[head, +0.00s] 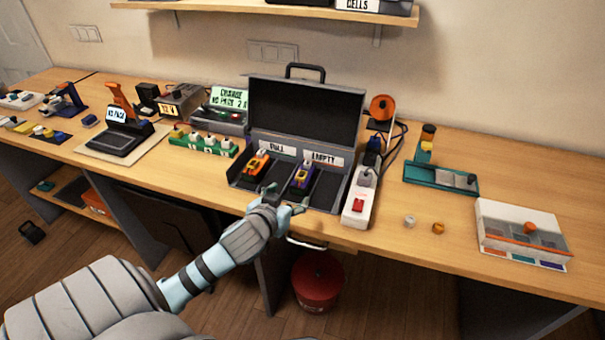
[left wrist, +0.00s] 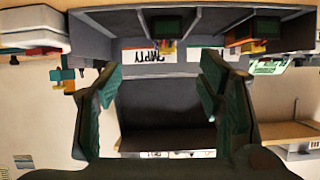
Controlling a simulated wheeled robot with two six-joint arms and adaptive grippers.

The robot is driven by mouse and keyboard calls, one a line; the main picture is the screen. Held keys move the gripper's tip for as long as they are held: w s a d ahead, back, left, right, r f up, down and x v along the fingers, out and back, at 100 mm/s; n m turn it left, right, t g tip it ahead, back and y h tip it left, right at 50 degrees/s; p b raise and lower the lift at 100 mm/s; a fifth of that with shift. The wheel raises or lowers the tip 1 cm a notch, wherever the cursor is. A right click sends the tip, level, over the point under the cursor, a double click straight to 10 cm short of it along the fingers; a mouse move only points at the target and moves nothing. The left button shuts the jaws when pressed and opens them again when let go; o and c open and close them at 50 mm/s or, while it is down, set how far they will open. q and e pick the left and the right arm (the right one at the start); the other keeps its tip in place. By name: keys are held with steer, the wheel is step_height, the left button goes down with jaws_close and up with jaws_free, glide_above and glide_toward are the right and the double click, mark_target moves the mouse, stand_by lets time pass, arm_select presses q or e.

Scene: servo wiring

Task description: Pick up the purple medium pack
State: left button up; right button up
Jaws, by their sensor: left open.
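An orange pack (head: 257,164) stands in the left bay, by the FULL label. My left gripper (head: 286,199) is open and empty at the front edge of the case, in front of the purple pack and apart from it. In the left wrist view the case appears upside down; the pack by the EMPTY label (left wrist: 167,42) shows beyond and between the open fingers (left wrist: 158,85). My right gripper is not in view.
A white power strip (head: 357,200) stands right beside the case. A green block row (head: 203,146) lies to its left. A teal tray (head: 428,178) and a white sorting box (head: 522,232) are on the right. The table between the strip and the box is mostly clear.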

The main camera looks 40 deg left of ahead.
mark_target(303, 172)
arm_select(q)
steer(key=shift+t, duration=0.3)
steer(key=x, duration=0.3)
steer(key=r+b+x, duration=0.1)
steer(key=x, duration=0.3)
steer(key=b+x, duration=0.1)
steer(key=x, duration=0.2)
steer(key=shift+w+a+r, duration=0.2)
steer(key=shift+w+a, duration=0.15)
steer(key=shift+w, duration=0.05)
steer(key=x, duration=0.2)
steer(key=b+x, duration=0.1)
steer(key=x, duration=0.2)
steer(key=shift+a, duration=0.45)
steer(key=shift+s, duration=0.15)
steer(key=c, duration=1.4)
jaws_close()
steer(key=shift+r, duration=0.2)
